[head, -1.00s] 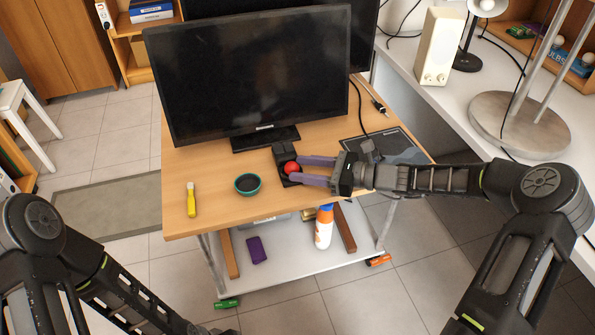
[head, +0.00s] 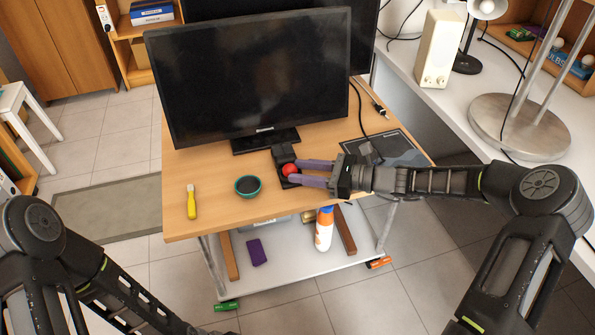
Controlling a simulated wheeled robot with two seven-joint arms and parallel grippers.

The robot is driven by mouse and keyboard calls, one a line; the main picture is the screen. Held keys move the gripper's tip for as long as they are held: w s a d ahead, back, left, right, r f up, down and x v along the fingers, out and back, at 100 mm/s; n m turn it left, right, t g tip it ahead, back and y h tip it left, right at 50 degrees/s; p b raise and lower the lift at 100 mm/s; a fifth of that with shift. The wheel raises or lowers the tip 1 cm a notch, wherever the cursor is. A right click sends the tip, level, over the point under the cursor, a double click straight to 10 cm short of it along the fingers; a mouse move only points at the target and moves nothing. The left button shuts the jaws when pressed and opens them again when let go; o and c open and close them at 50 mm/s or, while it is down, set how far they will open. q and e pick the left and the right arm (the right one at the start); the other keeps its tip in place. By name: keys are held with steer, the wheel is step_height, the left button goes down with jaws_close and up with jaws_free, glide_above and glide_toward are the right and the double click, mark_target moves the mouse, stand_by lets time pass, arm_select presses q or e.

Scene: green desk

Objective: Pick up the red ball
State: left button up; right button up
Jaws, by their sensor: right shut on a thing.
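The red ball (head: 289,170) is on the wooden desk top, in front of the monitor's base. It sits by a black object (head: 284,153) whose shape is partly hidden. My right gripper (head: 291,172) reaches in from the right, its two purple-grey fingers closed in on either side of the ball. Whether the ball is clear of the surface under it cannot be told. My left arm (head: 90,275) shows at the lower left; its gripper is not in the picture.
A monitor (head: 255,75) stands behind the ball. A teal bowl (head: 248,187) and a yellow-handled tool (head: 191,203) lie to the left. A dark mat (head: 398,140) is at the right. A lower shelf (head: 290,262) holds a bottle (head: 324,228).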

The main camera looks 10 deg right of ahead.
steer(key=shift+d+f, duration=0.1)
steer(key=shift+f, duration=0.25)
jaws_close()
step_height(320, 180, up, 10)
steer(key=p, duration=0.2)
steer(key=shift+w+r+p, duration=0.15)
steer(key=shift+r+p, duration=0.05)
steer(key=shift+p, duration=0.1)
